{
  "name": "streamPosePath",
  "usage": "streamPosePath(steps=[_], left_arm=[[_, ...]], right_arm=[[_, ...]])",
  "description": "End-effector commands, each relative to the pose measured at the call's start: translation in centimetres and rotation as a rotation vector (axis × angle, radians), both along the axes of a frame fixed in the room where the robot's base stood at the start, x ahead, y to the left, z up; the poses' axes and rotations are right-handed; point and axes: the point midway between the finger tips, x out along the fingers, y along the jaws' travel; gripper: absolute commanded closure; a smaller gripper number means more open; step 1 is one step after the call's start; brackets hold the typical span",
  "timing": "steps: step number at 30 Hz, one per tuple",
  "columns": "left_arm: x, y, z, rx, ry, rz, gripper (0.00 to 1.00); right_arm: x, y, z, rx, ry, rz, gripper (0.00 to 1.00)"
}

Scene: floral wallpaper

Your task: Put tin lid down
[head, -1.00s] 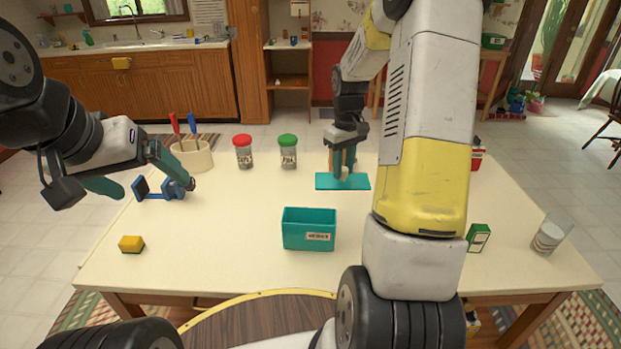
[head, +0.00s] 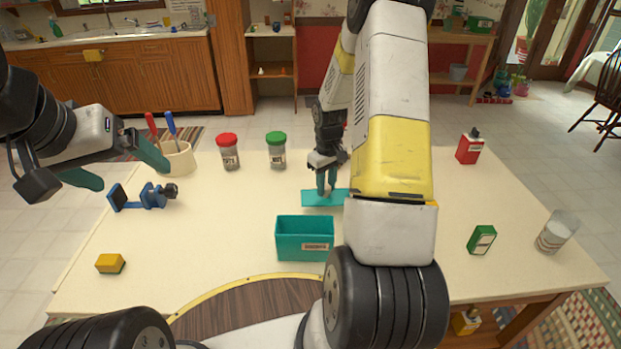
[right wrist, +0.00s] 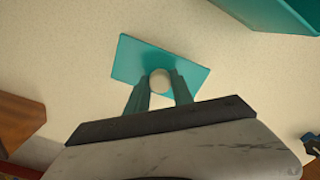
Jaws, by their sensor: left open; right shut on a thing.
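The tin lid (head: 311,199) is a flat teal plate with a pale round knob, low over or on the table behind the tin; I cannot tell whether it touches. My right gripper (head: 326,187) points down and is shut on the knob. In the right wrist view the lid (right wrist: 196,74) shows its knob (right wrist: 159,80) between the fingers. The teal open tin (head: 304,241), with a label on its front, stands upright nearer to me. My left gripper (head: 134,177) is open and empty above the table's left side. My right arm hides part of the table.
A blue clamp-like tool (head: 142,197) lies below the left gripper, near a cream pot (head: 178,160) with screwdrivers. Two jars (head: 228,152) stand at the back. A yellow block (head: 110,263) is front left. A green box (head: 482,240), glass (head: 555,233) and red can (head: 469,147) are right.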

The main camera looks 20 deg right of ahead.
Motion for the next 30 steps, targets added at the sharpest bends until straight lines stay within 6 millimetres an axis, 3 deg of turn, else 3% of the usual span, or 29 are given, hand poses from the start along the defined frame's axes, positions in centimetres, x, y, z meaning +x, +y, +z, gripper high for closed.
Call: streamPosePath(steps=[9, 19, 20, 22, 30], left_arm=[[0.0, 0.0, 0.0, 0.0, 0.0, 0.0, 0.09], [0.0, 0.0, 0.0, 0.0, 0.0, 0.0, 0.09], [0.0, 0.0, 0.0, 0.0, 0.0, 0.0, 0.09], [0.0, 0.0, 0.0, 0.0, 0.0, 0.0, 0.09], [0.0, 0.0, 0.0, 0.0, 0.0, 0.0, 0.09]], right_arm=[[0.0, 0.0, -3.7, 0.001, 0.001, 0.0, 1.0], [0.0, 0.0, -3.9, 0.0, 0.0, 0.0, 1.0], [0.0, 0.0, -3.9, 0.0, -0.001, 0.0, 0.66], [0.0, 0.0, -3.9, 0.0, 0.0, 0.0, 0.52], [0.0, 0.0, -3.9, 0.0, 0.0, 0.0, 0.5]])
